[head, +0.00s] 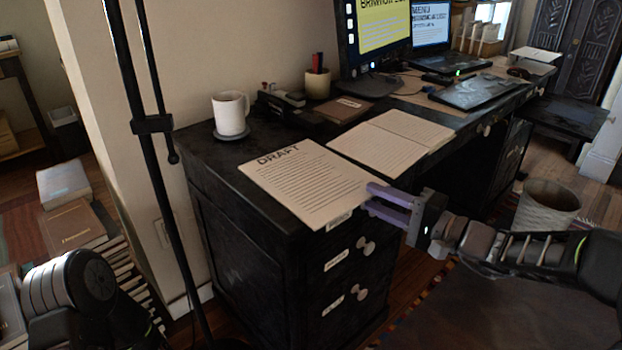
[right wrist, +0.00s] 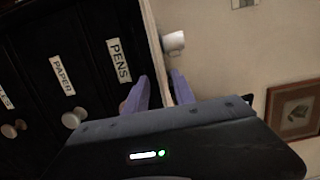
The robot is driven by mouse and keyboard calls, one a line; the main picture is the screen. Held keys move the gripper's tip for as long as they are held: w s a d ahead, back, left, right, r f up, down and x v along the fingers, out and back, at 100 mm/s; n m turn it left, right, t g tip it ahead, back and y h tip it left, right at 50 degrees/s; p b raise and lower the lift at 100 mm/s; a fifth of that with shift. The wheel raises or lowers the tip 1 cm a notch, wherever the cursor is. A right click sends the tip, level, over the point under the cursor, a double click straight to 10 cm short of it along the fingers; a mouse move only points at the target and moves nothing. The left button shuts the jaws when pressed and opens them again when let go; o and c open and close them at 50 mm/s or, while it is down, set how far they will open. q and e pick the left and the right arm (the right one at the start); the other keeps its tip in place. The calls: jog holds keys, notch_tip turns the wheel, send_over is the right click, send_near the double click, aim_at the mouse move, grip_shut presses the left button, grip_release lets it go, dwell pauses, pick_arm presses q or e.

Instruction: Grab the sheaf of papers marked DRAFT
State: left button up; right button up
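The DRAFT sheaf (head: 305,180) is a flat stack of white lined pages on the near left part of the black desk, with one corner at the desk's front edge. My right gripper (head: 370,197) has purple fingers, held apart one above the other at the sheaf's right-hand edge. In the right wrist view, the fingers (right wrist: 158,88) stand on either side of a thin pale edge that looks like the sheaf, with a gap showing. I cannot tell whether they touch it. My left gripper is out of view; only part of my left arm shows.
A white mug (head: 230,112) stands on a coaster behind the sheaf. An open notebook (head: 392,140) lies to its right. Labelled drawers with round knobs (head: 364,245) are below the gripper. A thin black stand (head: 150,125) rises left of the desk.

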jog(key=shift+w+a, duration=0.35)
jog(key=shift+a, duration=0.05)
jog(key=shift+c, duration=0.4)
grip_shut()
dwell(1.1)
